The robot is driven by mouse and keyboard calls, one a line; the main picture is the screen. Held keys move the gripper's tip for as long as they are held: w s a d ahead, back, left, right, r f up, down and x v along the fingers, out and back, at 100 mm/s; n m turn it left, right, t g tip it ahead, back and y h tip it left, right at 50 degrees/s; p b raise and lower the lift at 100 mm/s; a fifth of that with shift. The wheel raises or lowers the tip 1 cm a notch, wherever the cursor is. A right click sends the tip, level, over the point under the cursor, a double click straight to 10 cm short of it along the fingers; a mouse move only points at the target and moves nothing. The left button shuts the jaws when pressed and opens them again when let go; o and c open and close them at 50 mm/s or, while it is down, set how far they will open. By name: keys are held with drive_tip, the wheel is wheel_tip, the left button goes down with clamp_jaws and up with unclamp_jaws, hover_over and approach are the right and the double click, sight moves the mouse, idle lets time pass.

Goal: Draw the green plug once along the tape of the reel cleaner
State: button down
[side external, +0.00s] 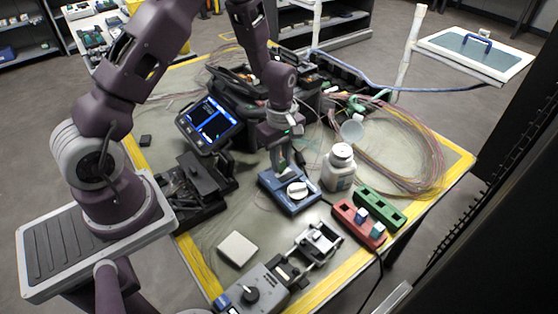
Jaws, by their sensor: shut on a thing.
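The reel cleaner (273,184) is a small blue box with a round white knob on top, standing near the middle of the mat. My gripper (283,170) points down over its back part, with the fingers close together. A small bit of green, the green plug (284,174), shows between the fingertips, low over the cleaner. The tape is hidden or too small to make out, so I cannot tell whether the plug touches it.
A white bottle (339,167) stands just right of the cleaner. A red holder (347,214) with blue plugs and a green holder (384,207) lie to the right. The splicer screen (208,124) is at left, a white block (237,248) and grey device (252,290) in front.

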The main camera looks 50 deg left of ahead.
drive_tip(key=shift+w, duration=0.15)
drive_tip(key=shift+w, duration=0.25)
drive_tip(key=shift+w, duration=0.8)
drive_tip(key=shift+r, duration=0.1)
drive_tip(key=shift+r, duration=2.15)
